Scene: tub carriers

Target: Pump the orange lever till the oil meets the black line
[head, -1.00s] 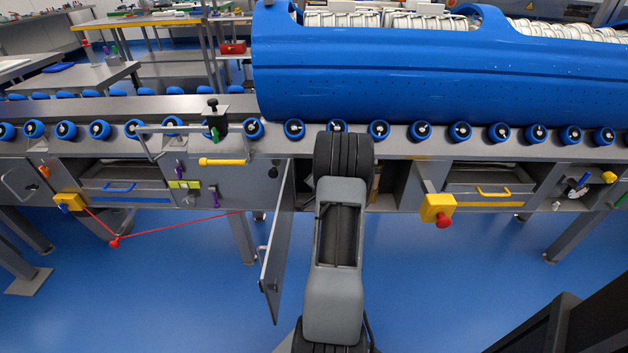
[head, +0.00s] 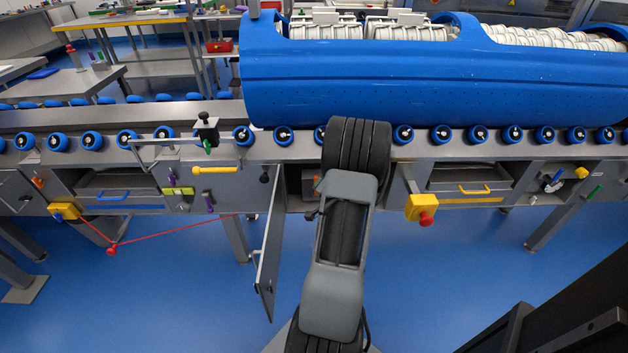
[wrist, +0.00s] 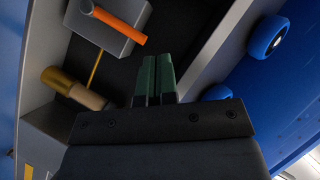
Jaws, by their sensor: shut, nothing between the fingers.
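In the wrist view, an orange lever (wrist: 120,25) sticks out from a grey block (wrist: 96,32) at the upper left, inside a dark recess. Below it at the left is a tan and amber cylinder (wrist: 76,90), lying slantwise in the picture; I cannot make out an oil level or a black line on it. My gripper (wrist: 157,60) has dark green fingers that are shut together and empty. They show to the right of and below the lever, apart from it in the picture. In the head view my arm hides the gripper and most of the open compartment (head: 308,185).
A grey cabinet door (head: 268,245) stands open left of my arm. A large blue tub (head: 400,88) lies above blue rollers (head: 403,134). A yellow box with a red button (head: 421,207) is to the right. A red cord (head: 175,232) hangs at the left. Blue floor is clear in front.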

